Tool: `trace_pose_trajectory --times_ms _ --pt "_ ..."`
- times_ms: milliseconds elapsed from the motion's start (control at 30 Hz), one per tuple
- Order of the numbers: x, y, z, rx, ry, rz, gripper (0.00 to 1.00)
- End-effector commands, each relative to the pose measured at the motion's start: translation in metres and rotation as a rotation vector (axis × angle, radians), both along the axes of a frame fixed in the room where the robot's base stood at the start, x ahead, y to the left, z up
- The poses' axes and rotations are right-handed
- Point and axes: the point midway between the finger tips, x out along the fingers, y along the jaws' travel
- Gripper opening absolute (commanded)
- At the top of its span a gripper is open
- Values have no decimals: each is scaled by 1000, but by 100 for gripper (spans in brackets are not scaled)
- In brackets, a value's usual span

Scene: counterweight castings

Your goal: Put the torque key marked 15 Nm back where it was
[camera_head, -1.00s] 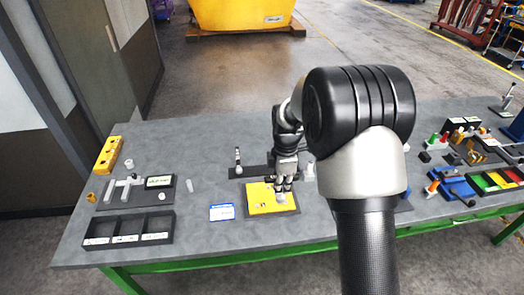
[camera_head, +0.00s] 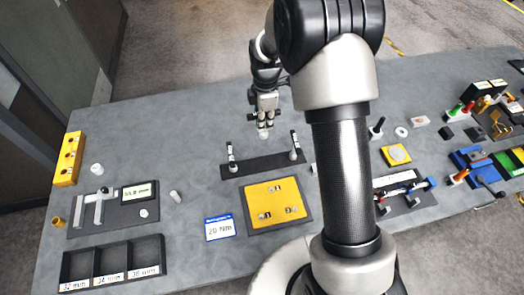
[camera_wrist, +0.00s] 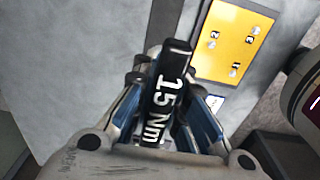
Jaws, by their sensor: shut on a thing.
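My gripper (camera_head: 265,122) is shut on the torque key, whose black handle reads "15 Nm" in the wrist view (camera_wrist: 168,95). In the head view the gripper shows above the grey table, just beyond the dark rack. The low dark rack (camera_head: 262,165) carries two upright keys, one at its left end (camera_head: 231,158) and one at its right end (camera_head: 295,147); its middle stretch shows no key. The yellow plate (camera_head: 262,193) with several small metal fittings lies in front of the rack. The lower end of the held key is hidden in the wrist view.
A blue-and-white card reading "20 Nm" (camera_head: 220,228) lies left of the yellow plate. A three-compartment black tray (camera_head: 113,244) and a yellow block (camera_head: 68,158) are at the left. Several tools and coloured parts crowd the right. The table beyond the rack is clear.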

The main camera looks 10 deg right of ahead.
Motion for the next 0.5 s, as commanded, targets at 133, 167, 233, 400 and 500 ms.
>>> trace_pose_trajectory --times_ms 133,167,233,400,500 --pt "-2 0 -44 0 7 0 0" --pt "-2 0 -52 0 6 0 0" --pt "-2 0 -71 0 6 0 0" --pt "-1 0 -109 0 4 0 0" --pt "-1 0 -123 0 2 0 0"
